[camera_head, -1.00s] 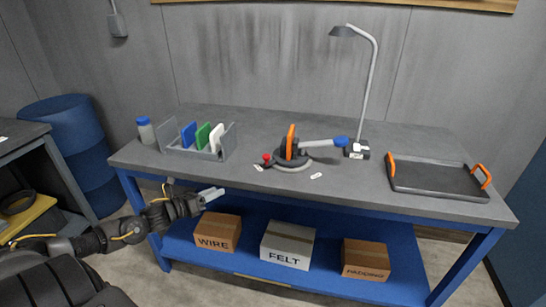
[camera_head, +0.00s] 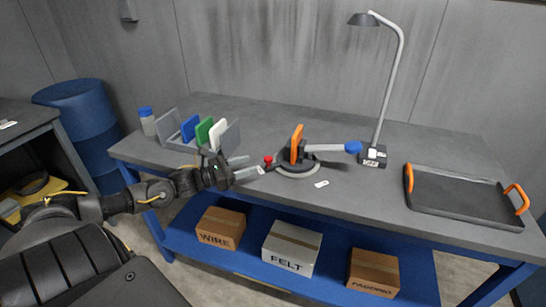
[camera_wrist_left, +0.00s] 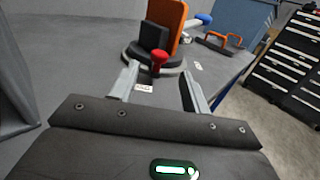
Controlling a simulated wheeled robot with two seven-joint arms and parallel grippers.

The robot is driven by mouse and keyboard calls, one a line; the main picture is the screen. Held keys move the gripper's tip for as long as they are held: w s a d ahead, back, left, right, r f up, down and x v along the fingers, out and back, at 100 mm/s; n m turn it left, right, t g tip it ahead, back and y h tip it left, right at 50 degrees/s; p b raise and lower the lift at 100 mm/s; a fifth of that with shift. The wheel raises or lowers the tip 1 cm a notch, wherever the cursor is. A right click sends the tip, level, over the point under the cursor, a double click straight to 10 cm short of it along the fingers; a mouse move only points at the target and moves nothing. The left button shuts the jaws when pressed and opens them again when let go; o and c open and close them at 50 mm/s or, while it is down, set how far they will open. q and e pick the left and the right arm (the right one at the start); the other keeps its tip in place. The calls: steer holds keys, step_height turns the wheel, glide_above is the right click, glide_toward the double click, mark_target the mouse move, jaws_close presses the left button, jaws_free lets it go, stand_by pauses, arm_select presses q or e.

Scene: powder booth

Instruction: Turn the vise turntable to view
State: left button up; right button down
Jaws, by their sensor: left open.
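The vise turntable (camera_head: 297,170) is a round grey base on the bench, with a dark vise holding an upright orange piece (camera_head: 297,144). A blue-tipped handle (camera_head: 353,147) points right, and a red knob (camera_head: 268,160) stands at its left edge. In the left wrist view the red knob (camera_wrist_left: 158,58) is ahead, between and beyond the fingertips. My right gripper is not in view.
A grey rack (camera_head: 172,128) with blue, green and white plates stands close behind my left gripper. A blue-capped bottle (camera_head: 147,121), a desk lamp (camera_head: 374,152) and an orange-handled tray (camera_head: 463,198) are on the bench (camera_head: 350,205). White labels lie near the turntable. Boxes fill the lower shelf.

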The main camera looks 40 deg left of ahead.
mark_target(270, 157)
arm_select(q)
steer(key=p+x, duration=0.1)
steer(key=x, duration=0.8)
steer(key=shift+w+d, duration=0.2)
steer(key=shift+w, duration=0.25)
steer(key=shift+w+d, duration=0.1)
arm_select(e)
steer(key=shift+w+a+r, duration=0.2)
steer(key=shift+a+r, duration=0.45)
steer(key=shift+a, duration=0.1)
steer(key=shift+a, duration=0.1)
arm_select(q)
steer(key=c, duration=1)
jaws_close()
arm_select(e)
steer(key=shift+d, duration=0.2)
